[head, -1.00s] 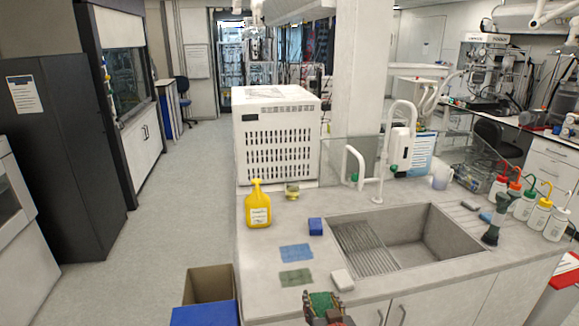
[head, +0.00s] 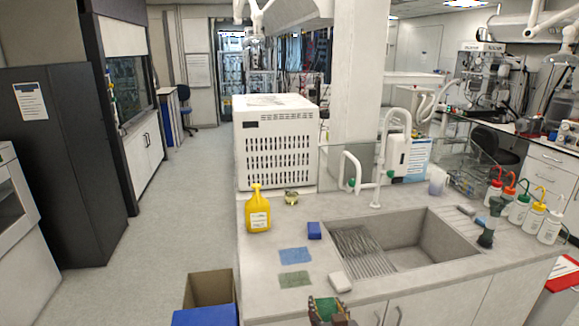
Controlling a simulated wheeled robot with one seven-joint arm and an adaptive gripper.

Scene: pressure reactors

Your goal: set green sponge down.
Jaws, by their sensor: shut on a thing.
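The green sponge (head: 322,306) shows at the bottom edge of the head view, at the front edge of the counter. My gripper (head: 330,308) is shut on it; its lower part is cut off by the frame. I cannot tell whether the sponge touches the counter. The grey counter (head: 262,285) has a bare strip left of the sponge. A flat green cloth (head: 295,279) lies on the counter just beyond and to the left of my gripper.
A white block (head: 340,282) lies close beyond my gripper, beside the sink (head: 430,240). A blue cloth (head: 295,255), a blue block (head: 314,230) and a yellow bottle (head: 257,212) stand or lie farther back. An open bin (head: 210,288) is on the floor at left.

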